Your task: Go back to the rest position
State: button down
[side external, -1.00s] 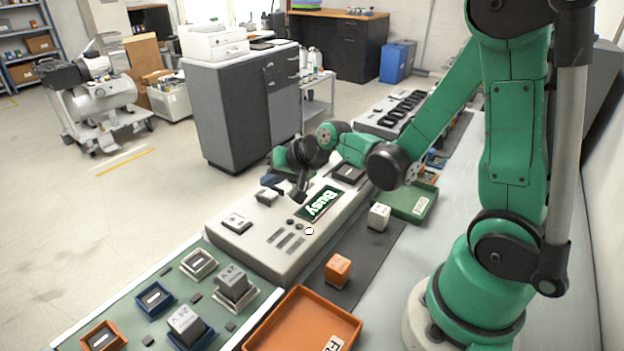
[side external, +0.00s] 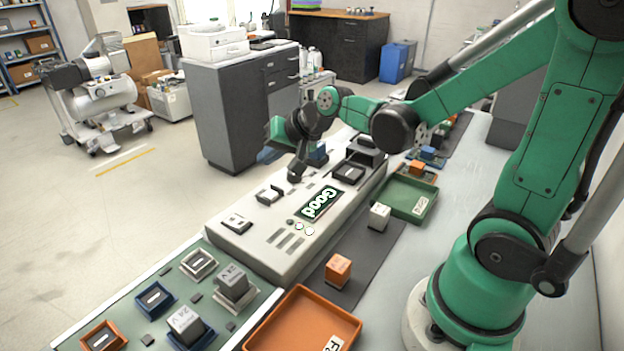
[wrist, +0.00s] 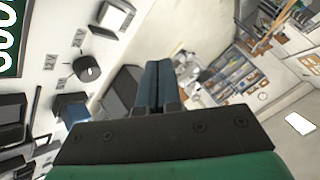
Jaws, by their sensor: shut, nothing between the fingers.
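My gripper (side external: 296,176) is at the end of my green arm, above the far left edge of the test console (side external: 250,247). In the wrist view its two dark fingers (wrist: 158,84) are pressed together with nothing between them. The console's screen (side external: 319,204) reads "Good", and small lights beneath it are lit. Part of the screen also shows at the left of the wrist view (wrist: 10,38).
A green tray (side external: 432,190) and an orange tray (side external: 262,332) stand nearby. A board (side external: 120,310) at front left holds several grey blocks. A grey cabinet (side external: 230,120) stands behind.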

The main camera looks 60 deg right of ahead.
jog(key=s+a+r+n+g+h, duration=0.1)
jog(key=s+a+r+n+g, duration=0.1)
jog(key=s+a+n, duration=0.2)
jog(key=s+n, duration=0.3)
jog(key=s, duration=0.3)
jog(key=shift+a+n, duration=0.2)
jog(key=shift+n, duration=0.2)
jog(key=c, duration=1.5)
grip_release()
